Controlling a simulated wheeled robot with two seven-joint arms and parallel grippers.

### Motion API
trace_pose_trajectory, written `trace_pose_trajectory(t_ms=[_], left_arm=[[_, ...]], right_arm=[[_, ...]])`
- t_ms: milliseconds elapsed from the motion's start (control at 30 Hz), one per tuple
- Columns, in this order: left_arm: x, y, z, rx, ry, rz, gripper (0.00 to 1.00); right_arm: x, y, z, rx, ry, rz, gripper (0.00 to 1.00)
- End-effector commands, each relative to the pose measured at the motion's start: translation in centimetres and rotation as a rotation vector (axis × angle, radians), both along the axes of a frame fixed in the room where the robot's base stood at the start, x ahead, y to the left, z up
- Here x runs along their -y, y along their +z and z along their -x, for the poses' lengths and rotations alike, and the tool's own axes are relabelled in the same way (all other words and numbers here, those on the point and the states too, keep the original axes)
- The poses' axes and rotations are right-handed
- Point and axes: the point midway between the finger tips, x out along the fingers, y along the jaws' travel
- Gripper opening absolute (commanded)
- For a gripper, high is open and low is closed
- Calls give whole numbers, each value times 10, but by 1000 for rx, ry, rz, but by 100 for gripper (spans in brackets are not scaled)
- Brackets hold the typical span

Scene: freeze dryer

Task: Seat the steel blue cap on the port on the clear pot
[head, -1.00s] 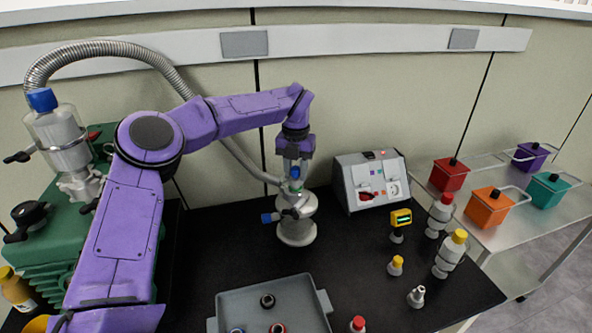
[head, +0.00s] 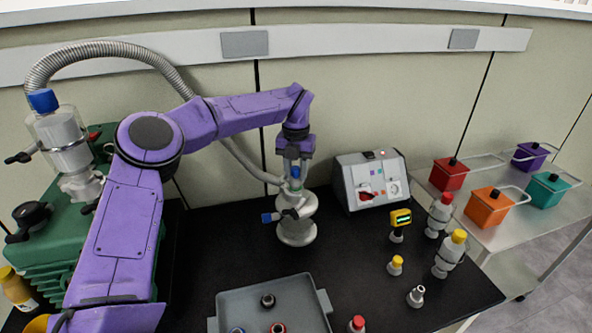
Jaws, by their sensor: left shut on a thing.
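The steel blue cap (head: 295,172) is between the fingers of my left gripper (head: 294,176), which is shut on it. My left arm reaches in from the left and the gripper points down. Directly under it stands a pale, clear-looking pot (head: 297,234) on the black bench, with a blue-handled valve (head: 270,217) on its left side. The cap is over the top of this pot. The fingers hide the port, so I cannot tell whether the cap touches it. My right gripper is not in view.
A grey tray (head: 232,299) with several small parts is at the front. A grey control box (head: 371,184) stands right of the pot. Several small bottles and fittings stand at right. A green pump (head: 55,240) and ribbed hose (head: 110,48) are at left. Bench between pot and tray is clear.

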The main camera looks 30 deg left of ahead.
Motion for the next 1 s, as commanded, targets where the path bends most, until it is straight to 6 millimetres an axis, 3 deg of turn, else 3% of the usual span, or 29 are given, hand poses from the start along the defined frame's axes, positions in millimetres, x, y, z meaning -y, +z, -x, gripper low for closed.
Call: trace_pose_trajectory(t_ms=[1000], left_arm=[[0, -11, 0, 0, 0, 0, 1]], right_arm=[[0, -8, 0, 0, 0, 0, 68]])
